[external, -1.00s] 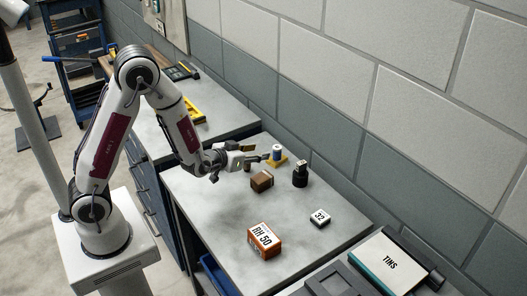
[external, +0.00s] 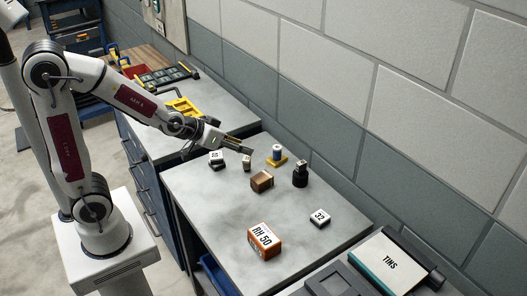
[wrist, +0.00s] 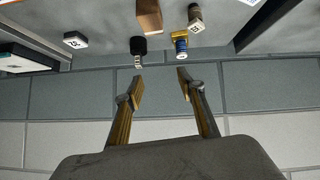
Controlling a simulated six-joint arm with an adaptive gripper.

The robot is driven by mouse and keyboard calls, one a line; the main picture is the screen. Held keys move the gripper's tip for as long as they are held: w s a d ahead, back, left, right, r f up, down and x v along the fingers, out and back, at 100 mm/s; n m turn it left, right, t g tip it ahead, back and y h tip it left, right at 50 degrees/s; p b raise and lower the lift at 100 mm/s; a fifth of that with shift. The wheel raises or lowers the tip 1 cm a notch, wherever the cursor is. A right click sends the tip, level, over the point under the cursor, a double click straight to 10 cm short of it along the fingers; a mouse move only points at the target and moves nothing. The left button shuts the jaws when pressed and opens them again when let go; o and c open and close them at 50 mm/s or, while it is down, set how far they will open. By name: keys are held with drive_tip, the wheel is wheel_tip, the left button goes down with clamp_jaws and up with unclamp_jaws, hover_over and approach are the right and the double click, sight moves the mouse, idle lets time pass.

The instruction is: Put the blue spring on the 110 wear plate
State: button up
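The blue spring (external: 277,149) stands upright on a yellow base near the wall side of the bench. It also shows in the wrist view (wrist: 180,44). My gripper (external: 250,150) is above the bench, to the left of the spring and apart from it. In the wrist view my gripper (wrist: 160,86) has its two fingers spread, with nothing between them. A small black-and-white block (external: 216,157) sits on the bench below my wrist; its label is too small to read surely, so I cannot confirm it is the 110 wear plate.
A small brown-and-pale piece (external: 247,163), a brown block (external: 261,181) and a black cylindrical piece (external: 300,176) stand near the spring. A block marked 32 (external: 320,218) and an RH 50 box (external: 265,241) sit further forward. The bench's left front is clear. The wall (external: 320,120) runs behind.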

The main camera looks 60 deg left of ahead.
drive_tip(key=s+a+r+g, duration=0.1)
drive_tip(key=s+r+g, duration=0.1)
drive_tip(key=s, duration=1)
drive_tip(key=s+a+r+m+g, duration=0.1)
drive_tip(key=s+a+r+g, duration=0.1)
drive_tip(key=s, duration=1)
drive_tip(key=shift+s+r+g, duration=0.25)
drive_tip(key=shift+r+g, duration=0.05)
drive_tip(key=shift+r, duration=0.5)
